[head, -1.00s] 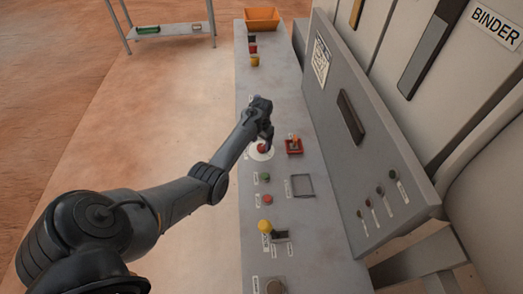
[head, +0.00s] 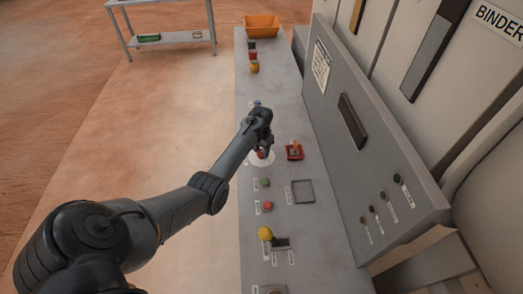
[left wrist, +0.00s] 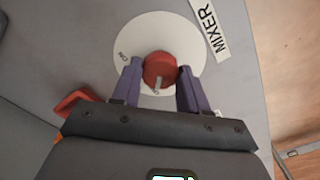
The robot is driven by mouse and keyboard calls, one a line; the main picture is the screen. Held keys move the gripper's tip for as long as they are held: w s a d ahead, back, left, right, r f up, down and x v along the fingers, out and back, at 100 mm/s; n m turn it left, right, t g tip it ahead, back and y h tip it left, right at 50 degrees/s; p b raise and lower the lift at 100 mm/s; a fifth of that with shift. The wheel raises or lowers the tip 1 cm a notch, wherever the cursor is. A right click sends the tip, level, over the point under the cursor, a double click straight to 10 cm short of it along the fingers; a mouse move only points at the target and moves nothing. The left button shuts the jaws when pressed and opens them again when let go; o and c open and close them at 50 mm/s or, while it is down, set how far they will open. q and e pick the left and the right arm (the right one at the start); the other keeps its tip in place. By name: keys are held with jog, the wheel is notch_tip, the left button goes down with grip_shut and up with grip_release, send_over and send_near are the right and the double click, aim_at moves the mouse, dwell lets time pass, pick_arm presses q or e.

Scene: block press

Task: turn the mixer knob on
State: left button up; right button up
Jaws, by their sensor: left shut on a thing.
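The mixer knob (left wrist: 160,70) is red and round with a pale pointer mark. It sits on a white dial disc (left wrist: 140,38) marked ON, beside a MIXER label (left wrist: 208,33). In the left wrist view the pale mark is on the gripper side of the knob, away from the ON lettering. My left gripper (left wrist: 160,75) has its two purple fingers shut on the knob's sides. In the head view my left gripper (head: 262,148) is over the white disc (head: 262,159) and hides most of the knob. My right gripper is not in view.
A red box-like switch (head: 295,152) stands just right of the dial. Green (head: 265,183) and red (head: 267,206) buttons and a yellow-knobbed lever (head: 265,233) line the console nearer me. An orange bin (head: 262,22) stands at the far end.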

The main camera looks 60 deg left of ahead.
pick_arm(q)
jog(key=shift+r+m+p, duration=0.15)
jog(key=shift+m+p, duration=0.5)
jog(key=shift+m, duration=0.05)
jog(key=shift+m+p, duration=0.8)
jog(key=shift+m, duration=0.3)
jog(key=shift+m+p, duration=0.4)
jog(key=shift+m, duration=0.5)
jog(key=m, duration=0.2)
jog(key=shift+m+p, duration=0.3)
jog(key=shift+m, duration=1)
jog(key=m, duration=0.2)
jog(key=shift+f+m, duration=0.2)
jog(key=shift+m, duration=0.2)
jog(key=m+b, duration=0.1)
jog(key=m, duration=0.3)
jog(key=shift+m+b, duration=0.3)
jog(key=shift+b, duration=0.1)
jog(key=shift+m, duration=0.4)
